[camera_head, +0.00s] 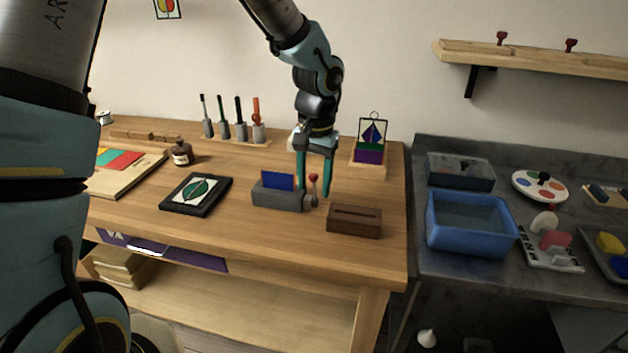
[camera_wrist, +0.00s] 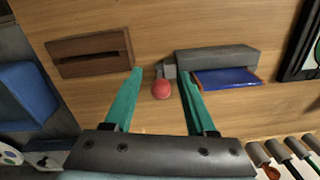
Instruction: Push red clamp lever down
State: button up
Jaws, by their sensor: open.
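The red clamp lever (camera_head: 314,182) stands upright at the right end of the grey clamp block (camera_head: 278,199). In the wrist view its round red knob (camera_wrist: 161,89) shows from above, with the grey clamp block (camera_wrist: 215,57) beside it. A blue piece (camera_head: 279,181) sits in the clamp and also shows in the wrist view (camera_wrist: 226,79). My gripper (camera_head: 314,197) is open, with its teal fingers pointing down near the lever. In the wrist view my gripper (camera_wrist: 160,72) has a finger on each side of the red knob, apart from it. Contact is not visible.
A brown slotted wooden block (camera_head: 354,220) stands right of the clamp. A dark framed picture (camera_head: 196,194) lies to its left. Behind are a tool rack (camera_head: 233,137) and a small stained-glass stand (camera_head: 369,160). A blue bin (camera_head: 468,224) is on the grey counter at right.

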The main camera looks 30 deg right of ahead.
jog(key=shift+f, duration=0.15)
jog(key=shift+c, duration=0.3)
grip_shut()
dwell(1.1)
